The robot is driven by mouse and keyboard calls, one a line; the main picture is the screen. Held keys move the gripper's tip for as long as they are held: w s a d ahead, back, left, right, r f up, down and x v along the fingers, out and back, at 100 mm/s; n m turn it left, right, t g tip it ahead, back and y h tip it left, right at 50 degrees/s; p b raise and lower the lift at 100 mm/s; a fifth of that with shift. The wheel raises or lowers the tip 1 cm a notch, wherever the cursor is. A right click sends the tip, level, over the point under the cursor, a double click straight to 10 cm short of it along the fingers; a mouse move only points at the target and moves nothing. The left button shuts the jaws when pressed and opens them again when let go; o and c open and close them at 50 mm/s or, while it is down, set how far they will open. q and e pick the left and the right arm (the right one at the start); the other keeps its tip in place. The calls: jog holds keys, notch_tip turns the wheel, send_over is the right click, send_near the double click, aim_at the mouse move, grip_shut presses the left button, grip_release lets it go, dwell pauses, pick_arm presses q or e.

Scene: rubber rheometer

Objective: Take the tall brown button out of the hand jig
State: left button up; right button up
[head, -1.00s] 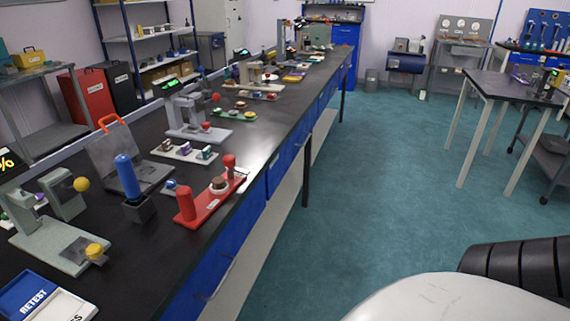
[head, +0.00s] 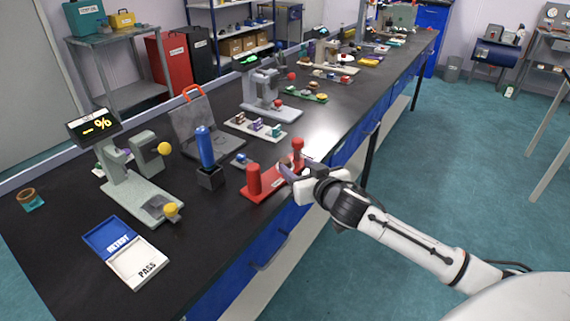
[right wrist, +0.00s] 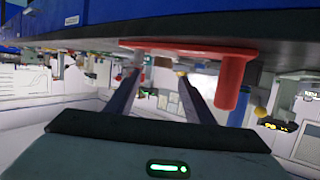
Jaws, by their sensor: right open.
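The red hand jig (head: 268,190) lies near the bench's front edge, with a red post at each end. My right gripper (head: 284,171) is at the jig's front side, between the two posts, in the head view. The gripper hides the middle of the jig there, so I cannot make out the brown button. In the right wrist view, which is upside down, the jig (right wrist: 205,47) crosses the top, with one red post (right wrist: 232,85) beside the fingers. A small brownish shape, perhaps the button (right wrist: 162,62), shows between the open fingertips (right wrist: 158,75). My left gripper is out of view.
A blue cylinder on a dark block (head: 210,180) stands left of the jig. A grey-green tester (head: 140,195) and the blue-and-white RETEST/PASS tray (head: 136,281) are farther left. A white strip with small samples (head: 240,123) lies behind. Bare bench lies left of the tray.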

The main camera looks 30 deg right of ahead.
aim_at(286, 162)
jog(key=shift+f+x, duration=0.2)
jog(key=shift+x, duration=1.25)
jog(key=shift+f+x, duration=0.15)
jog(key=shift+x, duration=1.3)
jog(key=shift+s+a, duration=0.1)
jog(key=shift+a, duration=0.1)
jog(key=c, duration=1.1)
